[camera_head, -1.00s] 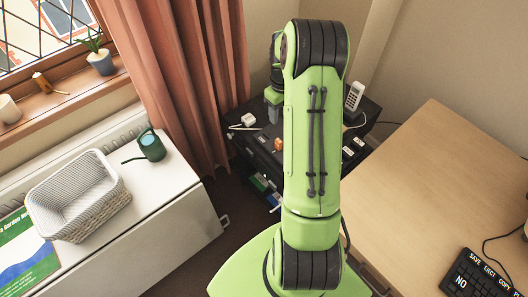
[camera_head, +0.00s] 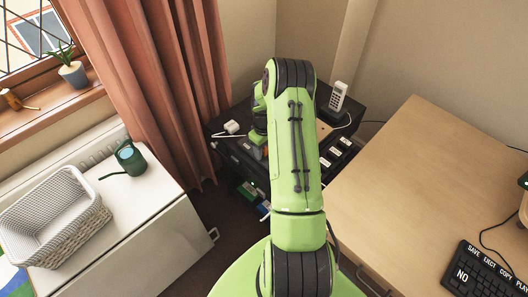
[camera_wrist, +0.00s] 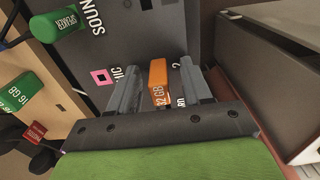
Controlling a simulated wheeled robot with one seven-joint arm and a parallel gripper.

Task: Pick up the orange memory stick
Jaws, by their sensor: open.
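The orange memory stick (camera_wrist: 159,84), marked 32 GB, stands out from a dark panel with white lettering in the wrist view. My gripper (camera_wrist: 157,66) is open, with one grey finger on each side of the stick. Gaps show between the stick and both fingers, so it is not clasped. In the head view a small orange patch of the stick (camera_head: 265,151) shows beside my green arm. My arm hides most of the gripper there.
A green 16 GB stick (camera_wrist: 28,95), a small red tag (camera_wrist: 36,132) and a green speaker plug (camera_wrist: 57,23) lie left of my gripper. A cordless phone (camera_head: 338,98) and a white plug (camera_head: 231,127) sit on the black cabinet. The wooden desk (camera_head: 420,170) is mostly clear.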

